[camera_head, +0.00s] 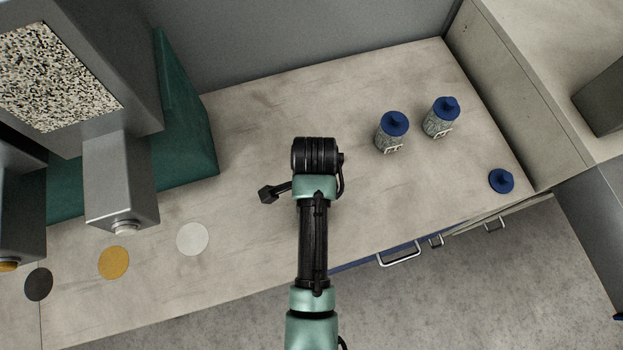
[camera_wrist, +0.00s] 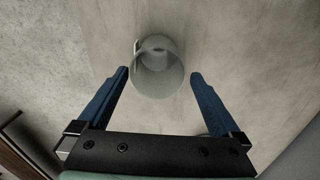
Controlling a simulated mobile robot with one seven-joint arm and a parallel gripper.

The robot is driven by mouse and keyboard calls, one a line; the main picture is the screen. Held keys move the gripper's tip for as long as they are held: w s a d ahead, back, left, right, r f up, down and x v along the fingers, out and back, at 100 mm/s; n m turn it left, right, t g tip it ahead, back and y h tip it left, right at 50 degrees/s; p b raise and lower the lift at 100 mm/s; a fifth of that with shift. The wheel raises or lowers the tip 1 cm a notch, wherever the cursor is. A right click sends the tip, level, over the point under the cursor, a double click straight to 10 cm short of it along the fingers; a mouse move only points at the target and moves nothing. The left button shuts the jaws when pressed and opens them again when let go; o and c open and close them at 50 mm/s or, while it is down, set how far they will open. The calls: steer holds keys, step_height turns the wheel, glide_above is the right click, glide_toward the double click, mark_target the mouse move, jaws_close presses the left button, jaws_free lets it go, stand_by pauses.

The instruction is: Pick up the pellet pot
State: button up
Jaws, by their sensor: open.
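In the wrist view, a clear, see-through pot (camera_wrist: 158,72) with a small handle at its upper left stands on the pale counter. My gripper (camera_wrist: 160,75) is open, its two blue fingers apart, one on each side of the pot in the picture. I cannot tell whether the tips are above the pot or level with it. No pellets show inside it. Two clear jars with blue lids, a left one (camera_head: 392,132) and a right one (camera_head: 440,117), stand on the counter holding grey contents.
A blue lid (camera_head: 501,181) lies near the counter's right front edge. White (camera_head: 192,239), yellow (camera_head: 113,262) and dark (camera_head: 38,284) discs mark the left counter. Grey machine (camera_head: 120,182) with a speckled panel stands behind them. The counter (camera_head: 290,90) behind my arm is clear.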

steer(key=shift+s+a+f+p, duration=0.15)
steer(key=shift+f, duration=1.2)
steer(key=shift+s+a+f+p, duration=0.1)
steer(key=shift+f+p, duration=0.05)
steer(key=shift+f, duration=1.15)
steer(key=shift+r, duration=0.1)
steer(key=c, duration=1.5)
